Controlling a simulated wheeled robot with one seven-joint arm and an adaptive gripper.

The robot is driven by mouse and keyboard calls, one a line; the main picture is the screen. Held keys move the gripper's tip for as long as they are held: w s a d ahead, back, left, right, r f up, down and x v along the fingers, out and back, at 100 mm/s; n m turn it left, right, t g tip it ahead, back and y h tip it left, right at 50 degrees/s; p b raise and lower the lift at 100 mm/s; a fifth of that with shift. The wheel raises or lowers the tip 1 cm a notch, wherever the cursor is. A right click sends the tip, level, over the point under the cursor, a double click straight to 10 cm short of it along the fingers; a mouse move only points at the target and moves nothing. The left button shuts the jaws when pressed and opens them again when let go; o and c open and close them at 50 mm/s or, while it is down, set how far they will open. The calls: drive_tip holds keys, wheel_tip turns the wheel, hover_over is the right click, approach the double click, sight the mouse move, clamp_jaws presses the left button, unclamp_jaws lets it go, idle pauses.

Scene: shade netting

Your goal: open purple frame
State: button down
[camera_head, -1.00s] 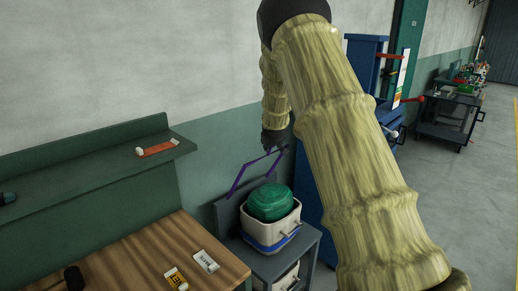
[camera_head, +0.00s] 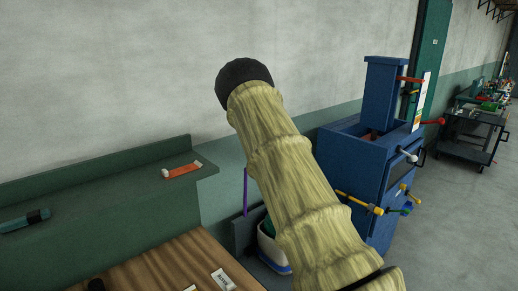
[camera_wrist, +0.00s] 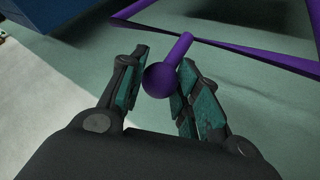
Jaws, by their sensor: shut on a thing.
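The purple frame (camera_head: 245,191) shows in the head view only as a thin upright bar beside my arm; the rest of it is hidden. In the wrist view, its round purple knob (camera_wrist: 160,81) sits between my fingers on a short stem, with thin purple bars (camera_wrist: 235,46) spreading beyond. My gripper (camera_wrist: 162,62) is closed around this knob and stem. It is hidden behind my arm in the head view. A white and blue bin (camera_head: 271,250) with green netting (camera_head: 267,226) inside is partly covered by my arm.
A blue cabinet (camera_head: 357,165) with coloured handles stands right of my arm. A green shelf (camera_head: 100,195) and wooden bench (camera_head: 170,268) lie left, with an orange item (camera_head: 183,170) on the shelf. Floor is open at the right.

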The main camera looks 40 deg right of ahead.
drive_tip(key=shift+w+d+f, duration=0.1)
drive_tip(key=shift+w+d, duration=0.15)
drive_tip(key=shift+w, duration=0.05)
drive_tip(key=c, duration=1.1)
unclamp_jaws()
drive_tip(key=shift+d+f, duration=0.1)
drive_tip(key=shift+f, duration=0.05)
drive_tip(key=shift+o, duration=0.3)
drive_tip(key=shift+d+f, duration=0.1)
drive_tip(key=shift+d, duration=0.05)
drive_tip(key=shift+w, duration=0.2)
drive_tip(key=shift+a+r, duration=0.25)
drive_tip(key=shift+a, duration=0.1)
drive_tip(key=v, duration=1.1)
drive_tip(key=shift+d, duration=0.15)
